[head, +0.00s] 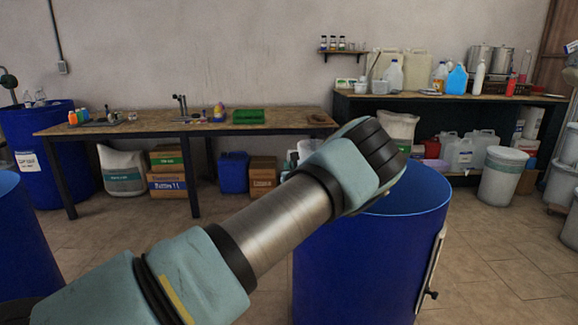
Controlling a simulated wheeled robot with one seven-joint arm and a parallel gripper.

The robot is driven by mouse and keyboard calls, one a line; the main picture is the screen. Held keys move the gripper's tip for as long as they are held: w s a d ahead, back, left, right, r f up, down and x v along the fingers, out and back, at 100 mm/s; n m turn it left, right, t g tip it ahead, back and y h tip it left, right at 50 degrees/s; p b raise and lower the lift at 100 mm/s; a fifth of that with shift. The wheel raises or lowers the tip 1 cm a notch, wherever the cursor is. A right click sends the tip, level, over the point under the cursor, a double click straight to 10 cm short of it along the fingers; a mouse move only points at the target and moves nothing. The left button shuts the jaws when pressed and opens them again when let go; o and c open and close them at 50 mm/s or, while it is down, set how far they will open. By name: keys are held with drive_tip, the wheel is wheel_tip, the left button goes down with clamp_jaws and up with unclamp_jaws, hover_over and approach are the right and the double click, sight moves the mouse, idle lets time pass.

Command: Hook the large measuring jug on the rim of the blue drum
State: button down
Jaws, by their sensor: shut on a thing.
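A large blue drum (365,265) stands close in front of me, right of centre, with its top and rim partly behind my arm. A pale upright strip with a dark knob (432,293) shows at its right side. My arm reaches from the lower left up to the drum's top, and its end link covers the far left part of the rim. The jaws of my gripper are hidden beyond this link. I cannot make out the large measuring jug or whether it touches the rim.
Another blue drum (22,245) stands at the left edge, and a labelled one (42,160) behind it. A workbench (160,125) and a dark shelf table (440,97) with bottles line the wall. A white bin (500,178) stands at right. Tiled floor is clear right of the drum.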

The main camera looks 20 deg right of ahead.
wheel_tip(320, 180, down, 8)
drive_tip(key=b, duration=0.5)
drive_tip(key=shift+r, duration=0.15)
idle(0.5)
idle(0.4)
drive_tip(key=c, duration=0.9)
unclamp_jaws()
drive_tip(key=v, duration=1)
drive_tip(key=shift+s+a+b, duration=0.2)
drive_tip(key=shift+s+b, duration=0.15)
drive_tip(key=shift+b, duration=0.05)
